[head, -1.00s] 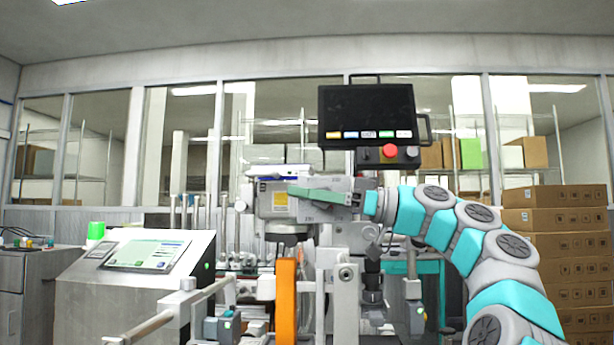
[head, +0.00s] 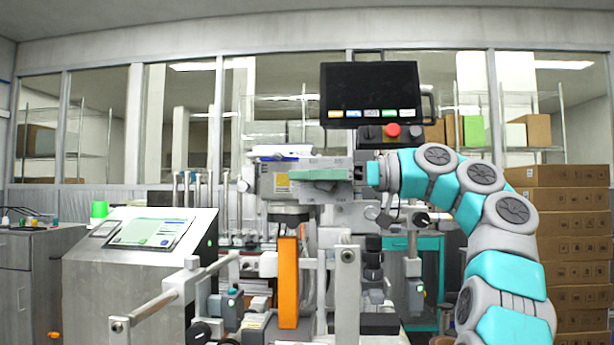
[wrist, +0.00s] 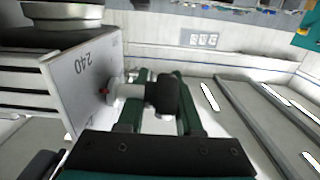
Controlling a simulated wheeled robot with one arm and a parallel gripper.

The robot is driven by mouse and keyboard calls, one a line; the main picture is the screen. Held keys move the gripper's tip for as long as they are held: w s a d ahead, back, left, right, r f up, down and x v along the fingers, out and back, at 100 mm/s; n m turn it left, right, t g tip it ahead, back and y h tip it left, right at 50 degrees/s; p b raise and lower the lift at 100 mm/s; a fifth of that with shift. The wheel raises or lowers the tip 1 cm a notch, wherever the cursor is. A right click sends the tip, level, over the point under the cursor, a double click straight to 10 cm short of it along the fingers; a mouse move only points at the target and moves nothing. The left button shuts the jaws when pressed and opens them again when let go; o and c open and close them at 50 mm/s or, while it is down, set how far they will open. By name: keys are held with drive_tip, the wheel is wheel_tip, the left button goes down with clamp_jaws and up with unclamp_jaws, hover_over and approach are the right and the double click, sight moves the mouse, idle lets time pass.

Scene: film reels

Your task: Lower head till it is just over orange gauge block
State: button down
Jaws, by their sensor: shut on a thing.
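The head (head: 315,185) is a grey boxy unit with a dark round underside, above the upright orange gauge block (head: 288,285). A narrow gap seems to show between the underside and the block's top. My gripper (head: 296,174) reaches in from the right, its green fingers lying across the front of the head. In the wrist view my gripper (wrist: 160,80) is shut on a black knob (wrist: 163,97), on a pale shaft by the grey face marked 240.
A black display (head: 370,90) with a red button hangs above the head. A sloped control console (head: 140,245) stands at left. Rails and posts (head: 347,290) crowd around the block. Stacked cartons (head: 575,240) stand at right.

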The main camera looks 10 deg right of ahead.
drive_tip(key=c, duration=0.8)
unclamp_jaws()
drive_tip(key=shift+s+a, duration=0.2)
drive_tip(key=shift+s, duration=0.2)
drive_tip(key=shift+w, duration=0.1)
drive_tip(key=shift+d, duration=0.1)
drive_tip(key=shift+w+r, duration=0.1)
drive_tip(key=shift+r, duration=0.1)
drive_tip(key=shift+r+y, duration=0.3)
drive_tip(key=shift+y, duration=0.1)
